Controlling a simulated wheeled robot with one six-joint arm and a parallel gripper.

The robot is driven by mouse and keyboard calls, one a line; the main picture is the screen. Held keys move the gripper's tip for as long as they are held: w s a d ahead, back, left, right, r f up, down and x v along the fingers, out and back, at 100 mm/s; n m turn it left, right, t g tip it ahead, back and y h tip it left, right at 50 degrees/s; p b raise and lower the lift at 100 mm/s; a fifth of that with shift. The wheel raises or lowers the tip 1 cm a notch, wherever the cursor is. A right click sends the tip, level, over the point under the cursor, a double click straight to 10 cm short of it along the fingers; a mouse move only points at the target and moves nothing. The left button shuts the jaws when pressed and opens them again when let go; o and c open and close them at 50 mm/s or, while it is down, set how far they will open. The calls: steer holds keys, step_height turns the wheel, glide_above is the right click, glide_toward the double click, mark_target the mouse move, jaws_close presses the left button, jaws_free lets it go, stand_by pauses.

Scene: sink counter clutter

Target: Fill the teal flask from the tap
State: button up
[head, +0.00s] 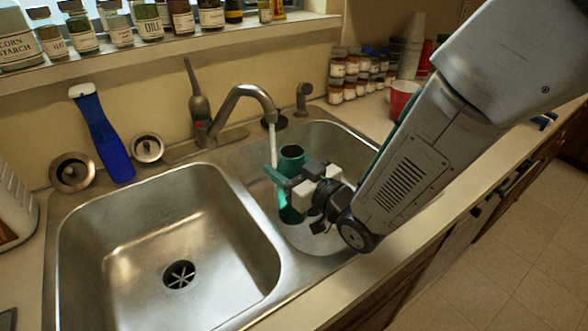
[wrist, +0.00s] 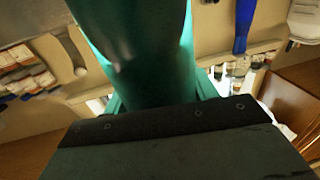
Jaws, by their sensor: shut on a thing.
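The teal flask (head: 291,158) stands upright over the right sink basin, its dark open mouth facing up. My gripper (head: 282,184) is shut around its body from the right; in the wrist view the flask (wrist: 148,55) fills the middle, with a teal finger on each side. The tap (head: 245,95) arches over the right basin. A thin pale stream of water (head: 273,142) falls from its spout and shows just left of the flask's mouth, down to my gripper's finger. I cannot see the water level inside the flask, nor whether its base touches the basin.
The left basin (head: 150,260) is empty. Jars line the sill above. Spice jars (head: 350,80) and a red cup (head: 403,98) stand on the counter at right.

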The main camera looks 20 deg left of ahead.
steer(key=w+a+f, duration=0.3)
steer(key=w+a, duration=0.4)
steer(key=w, duration=0.2)
steer(key=shift+a, duration=0.3)
stand_by(0.3)
stand_by(1.2)
steer(key=s+d, duration=0.3)
steer(key=s, duration=0.1)
steer(key=shift+d, duration=0.2)
stand_by(0.7)
steer(key=shift+s+d+r, duration=0.3)
steer(key=shift+s+r, duration=0.05)
steer(key=shift+r, duration=0.5)
steer(key=shift+s+d+r, duration=0.35)
steer(key=shift+s+r, duration=0.05)
steer(key=shift+r, duration=0.4)
steer(key=shift+s+d+r, duration=0.3)
steer(key=shift+s+r, duration=0.05)
steer(key=shift+r, duration=0.5)
